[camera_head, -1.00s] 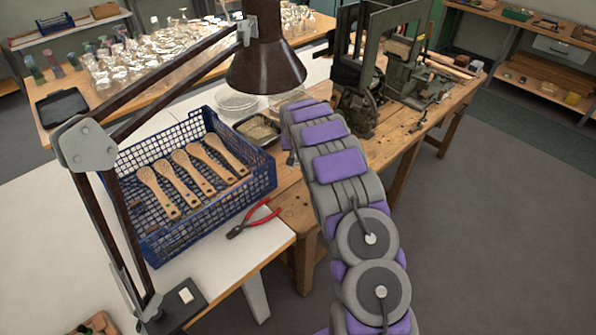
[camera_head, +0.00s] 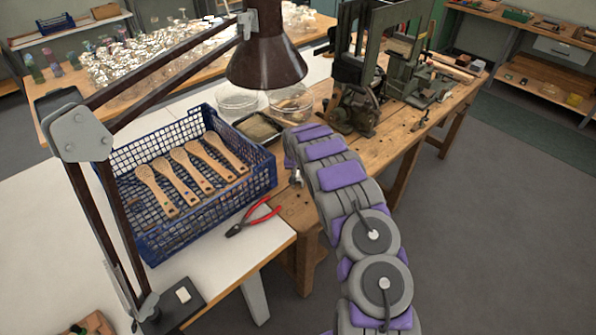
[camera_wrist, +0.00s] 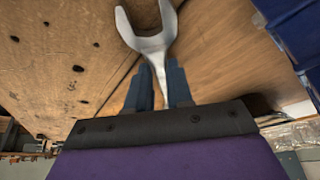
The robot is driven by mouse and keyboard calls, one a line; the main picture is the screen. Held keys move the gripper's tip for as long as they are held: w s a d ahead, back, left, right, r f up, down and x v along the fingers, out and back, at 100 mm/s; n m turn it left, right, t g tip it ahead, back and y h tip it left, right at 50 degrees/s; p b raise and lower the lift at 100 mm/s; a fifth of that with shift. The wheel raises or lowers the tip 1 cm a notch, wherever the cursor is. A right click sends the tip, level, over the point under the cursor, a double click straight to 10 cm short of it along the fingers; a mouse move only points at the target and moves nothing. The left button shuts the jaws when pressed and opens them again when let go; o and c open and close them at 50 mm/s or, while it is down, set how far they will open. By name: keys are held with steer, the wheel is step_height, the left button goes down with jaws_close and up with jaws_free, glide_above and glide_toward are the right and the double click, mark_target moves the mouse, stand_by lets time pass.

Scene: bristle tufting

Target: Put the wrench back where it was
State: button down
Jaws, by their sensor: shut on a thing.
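The wrench (camera_wrist: 153,44) is a silver open-ended one. Its forked jaw points toward the top of the wrist view. My gripper (camera_wrist: 158,76) is shut on the wrench below the jaw, with a dark finger on each side. The rest of the wrench's handle is hidden. In the head view a small bit of bright metal, likely the wrench (camera_head: 296,177), shows at the left edge of my arm, above the wooden bench (camera_head: 292,208). My gripper itself is hidden behind the arm there. I cannot tell whether the wrench touches the bench.
A blue crate (camera_head: 255,190) with several wooden brush handles stands left of my arm. A dark tray (camera_head: 258,128) and glass dishes (camera_head: 291,104) are behind. A green-grey machine (camera_head: 405,75) stands farther back. A lamp (camera_head: 266,60) overhangs the crate.

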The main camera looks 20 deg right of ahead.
steer(key=c, duration=1)
jaws_free()
steer(key=shift+d, duration=0.1)
steer(key=shift+p+v, duration=1.35)
steer(key=shift+v, duration=4.8)
steer(key=s+a+r+n+g, duration=0.1)
steer(key=s+a+r, duration=0.3)
steer(key=s+r, duration=0.5)
steer(key=s+a+r+g, duration=0.25)
steer(key=s+r, duration=0.45)
steer(key=s, duration=0.5)
steer(key=s+a+r+n, duration=0.1)
steer(key=s+a, duration=0.2)
steer(key=s, duration=0.7)
steer(key=s+a+r+n+g+y, duration=0.1)
steer(key=s+a, duration=0.3)
steer(key=s, duration=0.7)
steer(key=s+a+r+n+g+y, duration=0.1)
steer(key=s+a+r+n, duration=0.1)
steer(key=s, duration=0.9)
steer(key=shift+s+a+r+g, duration=0.1)
steer(key=shift+s+a+g, duration=0.05)
steer(key=shift+a, duration=0.3)
steer(key=shift+s+a+r+g, duration=0.1)
steer(key=shift+a, duration=0.3)
